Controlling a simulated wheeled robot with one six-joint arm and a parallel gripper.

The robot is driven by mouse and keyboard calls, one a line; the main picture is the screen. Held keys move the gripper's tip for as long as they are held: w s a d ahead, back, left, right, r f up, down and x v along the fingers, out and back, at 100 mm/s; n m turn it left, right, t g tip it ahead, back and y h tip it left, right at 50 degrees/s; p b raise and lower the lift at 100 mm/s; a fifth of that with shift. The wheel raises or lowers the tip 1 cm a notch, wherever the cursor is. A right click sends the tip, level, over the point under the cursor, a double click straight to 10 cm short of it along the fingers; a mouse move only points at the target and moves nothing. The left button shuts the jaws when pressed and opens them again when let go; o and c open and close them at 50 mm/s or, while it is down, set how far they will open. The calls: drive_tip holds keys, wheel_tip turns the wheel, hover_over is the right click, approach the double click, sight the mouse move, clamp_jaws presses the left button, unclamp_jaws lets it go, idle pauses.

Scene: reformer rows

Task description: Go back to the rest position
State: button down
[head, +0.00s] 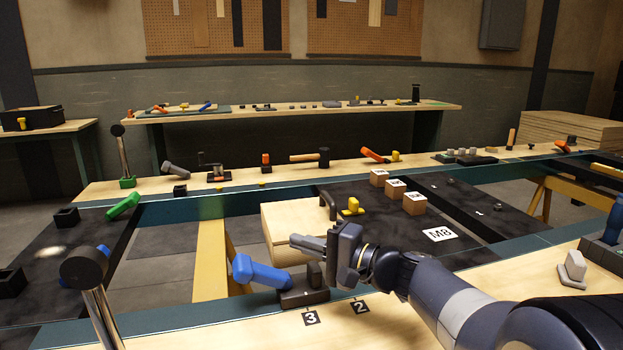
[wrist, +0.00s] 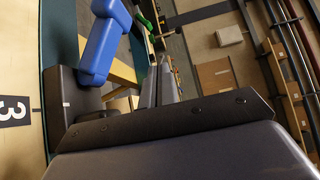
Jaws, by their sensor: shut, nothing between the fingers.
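My gripper (head: 311,243) is at the lower middle of the head view, held out to the left over the near bench, with its fingers together and nothing between them. In the wrist view its fingers (wrist: 158,88) show as grey bars beyond the dark gripper body. A blue-handled tool (head: 262,272) on a black base (head: 303,291) stands just below and to the left of my gripper, near the marker 3. The blue handle also fills the upper left of the wrist view (wrist: 101,45). I cannot tell whether the gripper touches it.
A chrome post with a dark knob (head: 83,266) rises at the lower left. Wooden blocks (head: 414,203) and a yellow piece (head: 352,207) sit on the dark bed beyond. A grey block (head: 572,268) is at the right. The bench front near marker 2 (head: 360,307) is clear.

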drive_tip(key=shift+w+d+f+m+t+y, duration=0.15)
drive_tip(key=shift+d+f+m+t+y, duration=0.2)
drive_tip(key=shift+d+m, duration=0.15)
drive_tip(key=shift+w+d+f+m+t+y, duration=0.15)
drive_tip(key=shift+d+f+m+t+y, duration=0.1)
drive_tip(key=shift+d+m+y, duration=0.2)
drive_tip(key=shift+w+d+f, duration=0.15)
drive_tip(key=shift+w+d, duration=0.1)
drive_tip(key=shift+d, duration=0.6)
